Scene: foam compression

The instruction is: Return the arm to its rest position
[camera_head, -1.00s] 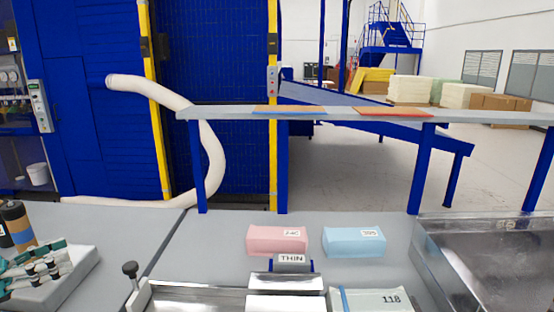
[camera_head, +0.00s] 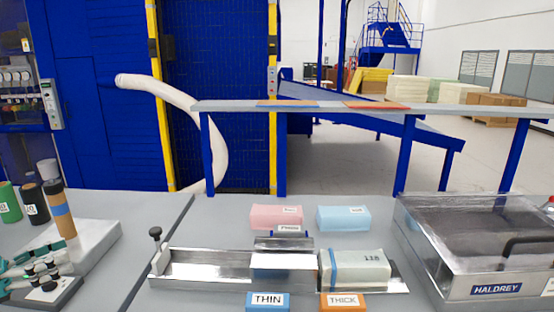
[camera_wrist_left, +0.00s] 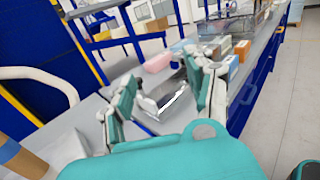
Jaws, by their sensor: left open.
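My left gripper (camera_head: 42,268) shows at the lower left of the head view, with teal and grey fingers. It is over the left table, in front of a pale block with a brown cylinder (camera_head: 61,215) on it. In the left wrist view the same gripper (camera_wrist_left: 162,78) has its two fingers spread wide apart. Nothing is held between them; the metal fixture shows beyond, in the gap. My right gripper is in neither view.
A metal fixture (camera_head: 208,268) holds a pale foam block (camera_head: 358,270). Pink (camera_head: 276,217) and light blue (camera_head: 343,218) blocks lie behind. THIN (camera_head: 268,301) and THICK (camera_head: 343,302) labelled blocks lie in front. A HALDREY machine (camera_head: 495,289) stands right.

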